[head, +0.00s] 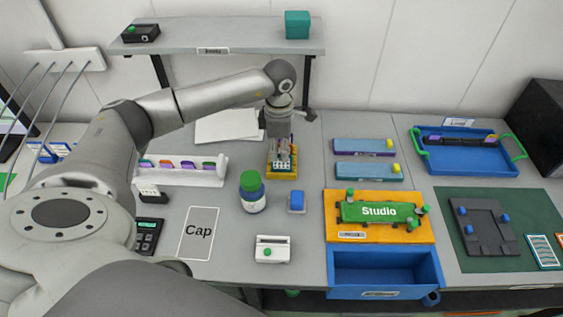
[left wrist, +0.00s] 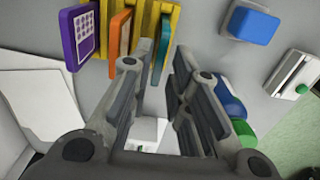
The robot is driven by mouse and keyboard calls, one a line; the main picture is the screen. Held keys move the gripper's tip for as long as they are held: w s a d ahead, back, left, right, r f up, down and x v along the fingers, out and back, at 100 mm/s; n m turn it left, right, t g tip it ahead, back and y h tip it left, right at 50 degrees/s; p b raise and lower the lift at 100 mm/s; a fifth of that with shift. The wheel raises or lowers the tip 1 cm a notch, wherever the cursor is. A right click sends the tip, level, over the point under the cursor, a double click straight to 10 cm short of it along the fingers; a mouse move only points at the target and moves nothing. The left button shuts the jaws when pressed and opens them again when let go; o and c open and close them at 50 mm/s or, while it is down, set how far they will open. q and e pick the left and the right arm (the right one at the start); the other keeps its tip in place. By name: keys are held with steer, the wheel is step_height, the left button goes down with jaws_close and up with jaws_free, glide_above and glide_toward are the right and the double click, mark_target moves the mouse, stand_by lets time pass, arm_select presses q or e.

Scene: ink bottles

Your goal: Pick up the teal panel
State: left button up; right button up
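The teal panel (left wrist: 161,45) stands on edge in a yellow rack (left wrist: 178,14), seen in the left wrist view. An orange panel (left wrist: 119,38) and a purple panel (left wrist: 82,38) stand to its left. My left gripper (left wrist: 156,60) is open, its fingers on either side of the teal panel's near end, with a gap on the right. In the head view the left gripper (head: 281,142) points down over the yellow rack (head: 282,173) and hides most of the panels. My right gripper is not in view.
A green-capped bottle (head: 252,192) and a blue block (head: 297,201) stand in front of the rack. A white rack with coloured pieces (head: 185,170) is to the left. An orange tray (head: 405,235) and blue bin (head: 385,270) are to the right. A shelf (head: 225,40) is behind.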

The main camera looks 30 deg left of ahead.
mark_target(282, 165)
arm_select(q)
steer(key=f+p, duration=0.1)
steer(key=f, duration=0.1)
steer(key=f+p, duration=0.1)
steer(key=f, duration=0.1)
steer(key=shift+w+d, duration=0.15)
steer(key=shift+d, duration=0.05)
steer(key=shift+f, duration=0.65)
jaws_close()
